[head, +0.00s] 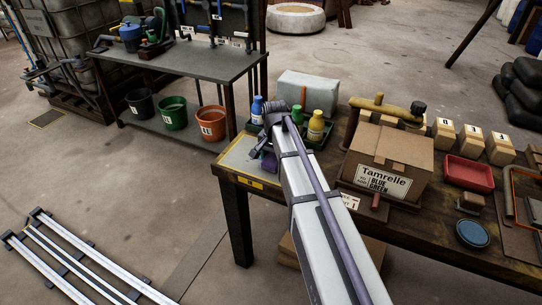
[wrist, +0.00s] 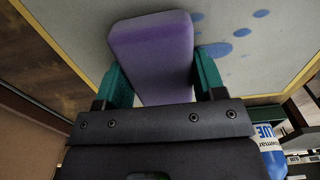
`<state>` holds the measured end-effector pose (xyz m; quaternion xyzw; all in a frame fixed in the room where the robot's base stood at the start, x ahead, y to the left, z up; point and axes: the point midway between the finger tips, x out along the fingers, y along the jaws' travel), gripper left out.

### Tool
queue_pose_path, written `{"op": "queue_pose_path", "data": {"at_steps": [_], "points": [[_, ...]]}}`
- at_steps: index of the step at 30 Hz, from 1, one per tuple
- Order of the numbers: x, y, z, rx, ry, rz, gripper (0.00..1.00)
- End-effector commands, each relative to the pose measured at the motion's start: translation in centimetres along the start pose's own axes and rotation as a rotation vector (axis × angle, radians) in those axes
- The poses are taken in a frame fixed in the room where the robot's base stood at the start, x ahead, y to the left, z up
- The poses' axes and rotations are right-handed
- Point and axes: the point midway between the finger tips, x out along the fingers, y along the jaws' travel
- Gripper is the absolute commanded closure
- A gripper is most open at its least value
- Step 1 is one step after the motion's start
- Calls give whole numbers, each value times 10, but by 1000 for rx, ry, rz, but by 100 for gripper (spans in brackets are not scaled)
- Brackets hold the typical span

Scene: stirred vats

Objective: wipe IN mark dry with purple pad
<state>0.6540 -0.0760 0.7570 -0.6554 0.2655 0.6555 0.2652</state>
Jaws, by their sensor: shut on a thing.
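The purple pad (wrist: 150,48) is clamped between the teal fingers of my gripper (wrist: 163,78) in the wrist view. Part of the pad also shows in the head view (head: 268,161), beside the end of my arm. The IN mark seems to be the pale grey panel with a yellow border (head: 238,152) at the table's left end; its lettering is too small to read. In the wrist view the panel (wrist: 285,65) has several blue wet spots (wrist: 225,48) to the right of the pad. I cannot tell whether the pad touches the panel.
A tray with blue (head: 257,110), green and yellow (head: 316,125) bottles stands just behind the panel. A cardboard box (head: 385,160), a red tray (head: 469,173) and wooden blocks stand to the right. Buckets (head: 172,112) sit on a shelf at left.

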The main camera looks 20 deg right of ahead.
Motion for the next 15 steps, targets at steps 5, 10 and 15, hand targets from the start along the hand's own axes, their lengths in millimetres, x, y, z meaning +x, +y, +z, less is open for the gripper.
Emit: {"op": "queue_pose_path", "data": {"at_steps": [5,10,15], "points": [[2,19,1,2,0,0,56],[3,32,0,2,0,1,56],[0,33,0,1,0,2,56]]}}
